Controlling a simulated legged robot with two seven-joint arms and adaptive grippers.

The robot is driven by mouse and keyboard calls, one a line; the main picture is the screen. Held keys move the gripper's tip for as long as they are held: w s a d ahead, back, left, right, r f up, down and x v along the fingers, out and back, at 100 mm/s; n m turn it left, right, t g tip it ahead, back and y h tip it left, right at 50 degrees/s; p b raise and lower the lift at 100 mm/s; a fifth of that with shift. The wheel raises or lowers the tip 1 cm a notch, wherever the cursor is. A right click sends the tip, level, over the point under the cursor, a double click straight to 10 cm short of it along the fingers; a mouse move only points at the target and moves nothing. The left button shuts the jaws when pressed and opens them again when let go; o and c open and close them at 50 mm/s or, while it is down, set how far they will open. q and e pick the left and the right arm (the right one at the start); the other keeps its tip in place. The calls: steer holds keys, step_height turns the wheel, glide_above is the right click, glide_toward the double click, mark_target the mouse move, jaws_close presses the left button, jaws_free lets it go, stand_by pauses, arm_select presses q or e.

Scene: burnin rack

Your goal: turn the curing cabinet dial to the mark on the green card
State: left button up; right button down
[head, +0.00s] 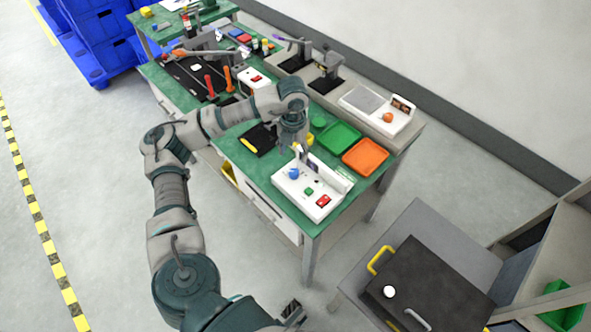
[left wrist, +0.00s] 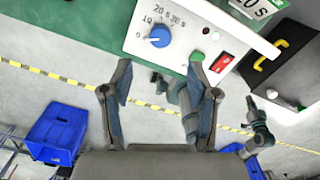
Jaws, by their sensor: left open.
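The curing cabinet's white panel (head: 307,206) stands at the near end of the green bench, with a blue dial (head: 293,173) on it. In the left wrist view the dial (left wrist: 159,36) sits below the printed marks 10, 20 s and 30 s; I cannot tell where its pointer stands. The green card (left wrist: 262,6) is cut off at the top edge, and only "0 S" shows. My left gripper (left wrist: 158,82) is open and empty, with the dial ahead between its fingers, apart from them. What seems to be my right gripper (head: 291,311) shows small at the bottom; its jaws are unclear.
A green button (head: 309,190) and a red switch (head: 323,200) sit beside the dial. Green (head: 339,137) and orange (head: 365,156) trays lie behind the panel. A dark lid with a yellow handle (head: 380,260) is at the lower right.

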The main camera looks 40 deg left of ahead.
mark_target(294, 172)
arm_select(q)
step_height(294, 172, down, 9)
steer(key=shift+r+b, duration=0.15)
steer(key=shift+b, duration=0.4)
steer(key=shift+d+f, duration=0.15)
steer(key=shift+f, duration=0.35)
arm_select(e)
steer(key=r, duration=0.4)
steer(key=shift+s+d+r, duration=0.15)
steer(key=shift+s+d, duration=0.05)
steer(key=shift+s, duration=0.05)
arm_select(q)
steer(key=shift+a, duration=0.2)
steer(key=c, duration=1.1)
jaws_close()
arm_select(e)
steer(key=shift+a, duration=0.1)
